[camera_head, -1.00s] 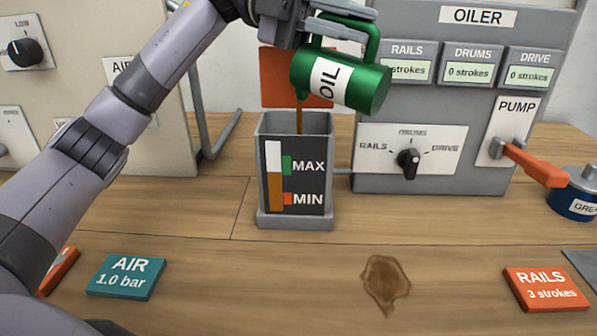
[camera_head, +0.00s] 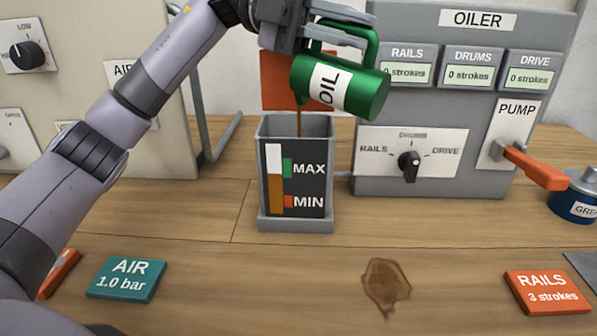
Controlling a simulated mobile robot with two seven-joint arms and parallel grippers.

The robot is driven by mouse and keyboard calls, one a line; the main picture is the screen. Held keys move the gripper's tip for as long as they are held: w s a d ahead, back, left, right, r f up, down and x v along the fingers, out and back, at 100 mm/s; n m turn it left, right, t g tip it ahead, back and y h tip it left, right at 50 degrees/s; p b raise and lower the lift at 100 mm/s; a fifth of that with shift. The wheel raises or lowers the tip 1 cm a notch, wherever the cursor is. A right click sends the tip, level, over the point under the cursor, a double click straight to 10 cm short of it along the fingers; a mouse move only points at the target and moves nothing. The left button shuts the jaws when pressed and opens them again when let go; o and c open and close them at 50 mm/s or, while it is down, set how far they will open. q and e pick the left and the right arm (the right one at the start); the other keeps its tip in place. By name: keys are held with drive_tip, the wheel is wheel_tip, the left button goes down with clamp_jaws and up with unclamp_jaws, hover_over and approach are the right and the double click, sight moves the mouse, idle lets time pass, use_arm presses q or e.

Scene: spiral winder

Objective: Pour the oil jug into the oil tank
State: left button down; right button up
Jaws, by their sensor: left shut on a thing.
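The green oil jug (camera_head: 362,92) with a white OIL label is tilted, its mouth toward the lower left, above the oil tank (camera_head: 264,190). A thin brown stream (camera_head: 299,124) falls from its mouth into the open top of the tank. My left gripper (camera_head: 340,32) is shut on the jug near its handle at the top; the exact contact is partly hidden. The tank's gauge (camera_head: 274,178) shows brown in its lower part, with the level between the MIN and MAX marks. My right gripper is not in view.
The grey oiler panel (camera_head: 440,185) stands right of the tank, with a selector knob (camera_head: 409,163) and an orange pump lever (camera_head: 533,166). A brown stain (camera_head: 386,286), an AIR plate (camera_head: 126,279) and a RAILS plate (camera_head: 547,292) lie in front. A blue grease can (camera_head: 574,201) is at right.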

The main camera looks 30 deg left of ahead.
use_arm(q)
drive_tip(key=shift+a+f, duration=0.1)
drive_tip(key=shift+a, duration=0.1)
drive_tip(key=shift+s+a+f+h+b, duration=0.15)
drive_tip(key=shift+h+b, duration=0.15)
drive_tip(key=shift+b, duration=0.2)
drive_tip(key=shift+s, duration=0.1)
drive_tip(key=shift+a+r, duration=0.1)
drive_tip(key=shift+r, duration=0.1)
drive_tip(key=shift+s+r, duration=0.1)
idle(0.8)
drive_tip(key=shift+w+a+h, duration=0.25)
drive_tip(key=shift+a+h, duration=0.3)
drive_tip(key=shift+h, duration=0.05)
idle(0.7)
